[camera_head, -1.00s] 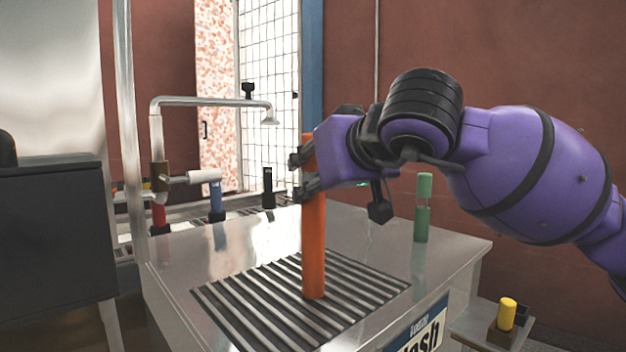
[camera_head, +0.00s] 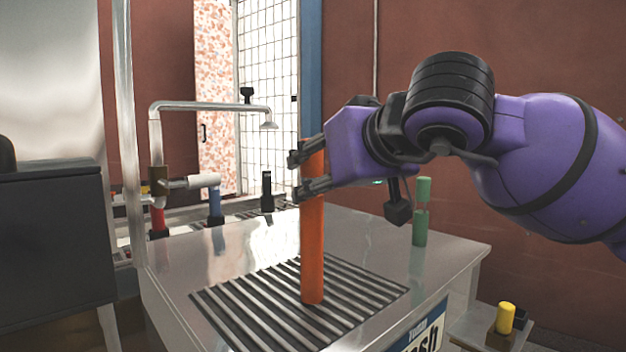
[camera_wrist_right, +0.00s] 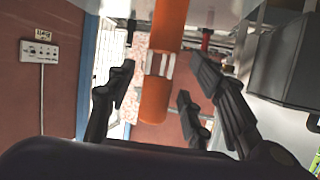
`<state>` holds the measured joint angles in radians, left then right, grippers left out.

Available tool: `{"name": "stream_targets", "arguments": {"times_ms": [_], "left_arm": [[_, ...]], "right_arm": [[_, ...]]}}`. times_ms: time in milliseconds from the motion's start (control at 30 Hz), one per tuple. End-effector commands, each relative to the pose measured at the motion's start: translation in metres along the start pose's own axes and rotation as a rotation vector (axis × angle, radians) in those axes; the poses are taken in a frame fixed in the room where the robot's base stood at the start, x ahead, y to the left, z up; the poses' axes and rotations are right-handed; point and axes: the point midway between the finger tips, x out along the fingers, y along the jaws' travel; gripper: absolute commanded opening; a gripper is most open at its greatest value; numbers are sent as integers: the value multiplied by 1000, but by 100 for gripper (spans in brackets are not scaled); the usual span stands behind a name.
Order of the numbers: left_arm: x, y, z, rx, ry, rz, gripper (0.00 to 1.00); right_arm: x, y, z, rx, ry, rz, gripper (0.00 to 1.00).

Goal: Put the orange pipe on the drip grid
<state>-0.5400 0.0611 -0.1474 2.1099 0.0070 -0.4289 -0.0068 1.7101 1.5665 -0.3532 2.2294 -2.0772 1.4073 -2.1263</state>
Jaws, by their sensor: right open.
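The orange pipe (camera_head: 313,240) stands upright on the slatted drip grid (camera_head: 376,297) in the metal counter. Its lower end appears to rest on the slats. My right gripper (camera_head: 303,172) is at the pipe's upper part, reaching in from the right, with its fingers open. In the right wrist view the pipe (camera_wrist_right: 155,100) passes between the open fingers (camera_wrist_right: 160,90), with gaps visible on both sides. A pale band shows on the pipe there. My left gripper is not in view.
A green bottle-like item (camera_head: 421,225) stands on the right of the counter (camera_head: 235,240). A yellow cylinder (camera_head: 505,318) sits on a low shelf at the lower right. A dark cabinet (camera_head: 50,240) is at left.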

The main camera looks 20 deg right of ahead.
Motion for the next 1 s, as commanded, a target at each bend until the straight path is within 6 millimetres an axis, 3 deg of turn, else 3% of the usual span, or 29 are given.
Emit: {"name": "stream_targets", "arguments": {"times_ms": [200, 400, 1000], "left_arm": [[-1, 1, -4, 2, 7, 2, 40], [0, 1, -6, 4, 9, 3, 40], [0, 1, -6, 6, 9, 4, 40]], "right_arm": [[-49, 1, -1, -2, 3, 4, 48], [-76, 1, -1, 0, 1, 3, 48], [-82, -2, 2, 5, -7, -9, 48]]}}
